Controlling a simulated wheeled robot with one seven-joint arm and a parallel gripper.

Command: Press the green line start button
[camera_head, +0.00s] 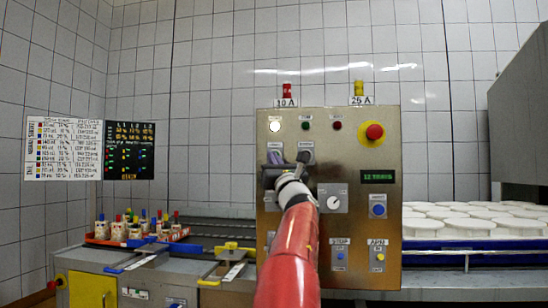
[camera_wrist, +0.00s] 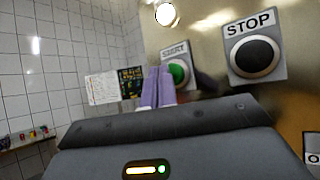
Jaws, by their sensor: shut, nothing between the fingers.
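The green start button (camera_wrist: 178,73) sits on a plate marked START in the wrist view. My gripper (camera_wrist: 158,72) has purple fingers shut together and empty. The fingertips overlap the left edge of the START plate in that view, just left of the green button. I cannot tell whether they touch the panel. In the head view my gripper (camera_head: 275,157) is in front of the steel control panel (camera_head: 350,130), upper left part, and hides the start button. A black stop button (camera_wrist: 254,56) marked STOP is to the right of the green one.
The panel also bears a red mushroom button (camera_head: 374,131) on yellow, a white dial (camera_head: 333,203) and a blue button (camera_head: 378,210). White round moulds (camera_head: 470,227) stand on the right. An orange tray (camera_head: 150,249) with several small coloured-top items is on the left.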

